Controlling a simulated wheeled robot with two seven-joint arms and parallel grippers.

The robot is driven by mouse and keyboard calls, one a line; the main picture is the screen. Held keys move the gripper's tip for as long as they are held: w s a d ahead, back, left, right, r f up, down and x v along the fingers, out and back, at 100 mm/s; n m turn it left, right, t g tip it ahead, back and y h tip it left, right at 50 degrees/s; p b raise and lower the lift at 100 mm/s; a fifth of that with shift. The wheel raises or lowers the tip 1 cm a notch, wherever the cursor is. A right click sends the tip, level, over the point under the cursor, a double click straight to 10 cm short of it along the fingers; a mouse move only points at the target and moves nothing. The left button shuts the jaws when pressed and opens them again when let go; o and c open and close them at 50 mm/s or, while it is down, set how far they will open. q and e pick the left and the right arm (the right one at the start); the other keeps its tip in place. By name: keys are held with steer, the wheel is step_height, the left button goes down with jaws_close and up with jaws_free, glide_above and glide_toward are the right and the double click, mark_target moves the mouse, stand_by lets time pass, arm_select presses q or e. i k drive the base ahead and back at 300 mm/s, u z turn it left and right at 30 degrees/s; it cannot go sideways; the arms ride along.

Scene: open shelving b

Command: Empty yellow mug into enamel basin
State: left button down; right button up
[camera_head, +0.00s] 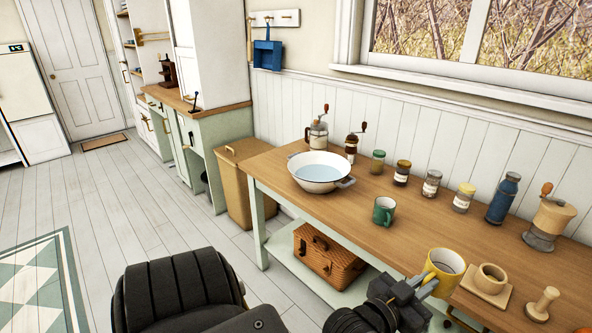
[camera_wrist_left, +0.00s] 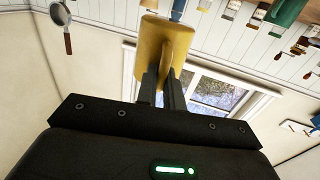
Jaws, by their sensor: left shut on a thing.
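The yellow mug (camera_head: 436,281) is upright at the front edge of the wooden table, in the lower right of the head view. Its inside looks pale grey; I cannot tell whether that is liquid. My left gripper (camera_head: 424,284) is shut on the mug's handle, on the mug's left side. In the left wrist view the mug (camera_wrist_left: 152,52) shows with its handle between the two fingers (camera_wrist_left: 162,80). The white enamel basin (camera_head: 322,186) stands farther back on the table to the left, with pale blue liquid inside. My right gripper is not in view.
A green mug (camera_head: 383,211) stands between basin and yellow mug. Several jars (camera_head: 402,173), a blue bottle (camera_head: 503,198) and grinders (camera_head: 549,220) line the back. A wooden board with a cup (camera_head: 489,279) sits right of the yellow mug. The table's middle (camera_head: 440,225) is clear.

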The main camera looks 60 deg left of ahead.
mark_target(316, 172)
steer(key=u, duration=0.45)
steer(key=k, duration=1.05)
steer(key=u, duration=0.5)
steer(key=i, duration=0.2)
steer(key=u, duration=1.2)
steer(key=i, duration=1.9)
steer(key=z, duration=1.1)
steer(key=i, duration=0.45)
steer(key=z, duration=0.5)
